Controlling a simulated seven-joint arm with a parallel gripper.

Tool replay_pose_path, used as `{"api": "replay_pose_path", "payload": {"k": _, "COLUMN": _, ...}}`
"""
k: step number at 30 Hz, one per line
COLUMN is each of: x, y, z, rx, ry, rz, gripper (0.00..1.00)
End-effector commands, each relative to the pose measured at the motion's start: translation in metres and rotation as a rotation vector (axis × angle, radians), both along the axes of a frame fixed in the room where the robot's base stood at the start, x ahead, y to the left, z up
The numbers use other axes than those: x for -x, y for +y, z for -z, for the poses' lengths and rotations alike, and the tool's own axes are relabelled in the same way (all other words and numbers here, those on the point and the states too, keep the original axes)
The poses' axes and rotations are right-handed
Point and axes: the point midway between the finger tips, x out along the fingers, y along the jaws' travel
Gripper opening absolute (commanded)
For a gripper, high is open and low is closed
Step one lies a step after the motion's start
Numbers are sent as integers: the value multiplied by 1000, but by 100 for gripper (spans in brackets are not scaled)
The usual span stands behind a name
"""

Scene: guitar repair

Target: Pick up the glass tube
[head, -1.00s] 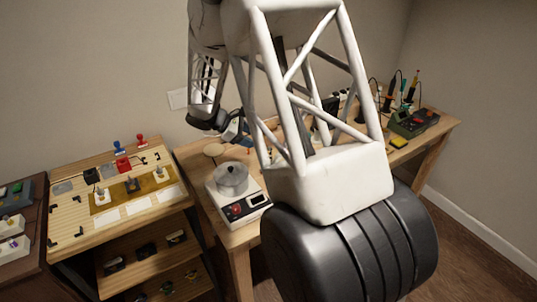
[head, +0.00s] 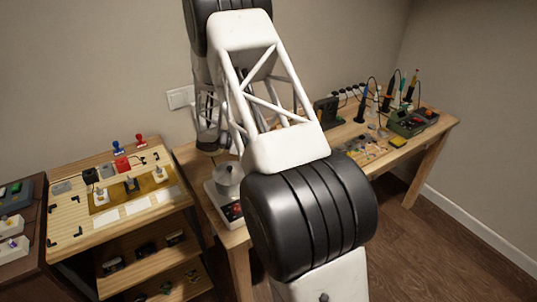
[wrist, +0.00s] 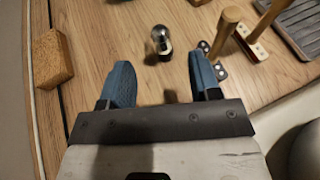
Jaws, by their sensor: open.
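A small upright piece with a shiny rounded top and a dark base, which looks like the glass tube (wrist: 160,38), stands on the wooden bench top in the wrist view. My gripper (wrist: 160,60) is open, with its two blue fingers apart and nothing between them. The tube lies just beyond the fingertips, roughly centred between them, nearer the top of the picture. In the head view my own arm hides the gripper and the tube.
In the wrist view a tan block (wrist: 52,60) lies left of the fingers. Wooden posts (wrist: 226,28) stand close by the right finger, with a grey ridged tray (wrist: 300,25) beyond. In the head view a white device with a round pot (head: 228,178) sits at the bench's left end.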

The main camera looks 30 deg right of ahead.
Motion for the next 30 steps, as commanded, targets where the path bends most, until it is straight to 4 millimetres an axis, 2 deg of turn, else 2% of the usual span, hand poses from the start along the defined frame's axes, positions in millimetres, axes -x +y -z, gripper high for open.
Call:
{"api": "replay_pose_path", "payload": {"k": 7, "x": 1, "y": -3, "z": 1, "rx": 0, "ry": -1, "rz": 0, "gripper": 57}}
{"api": "replay_pose_path", "payload": {"k": 16, "x": 8, "y": -22, "z": 9, "rx": 0, "ry": -1, "rz": 3, "gripper": 57}}
{"api": "replay_pose_path", "payload": {"k": 30, "x": 10, "y": -27, "z": 11, "rx": -1, "ry": -1, "rz": 1, "gripper": 57}}
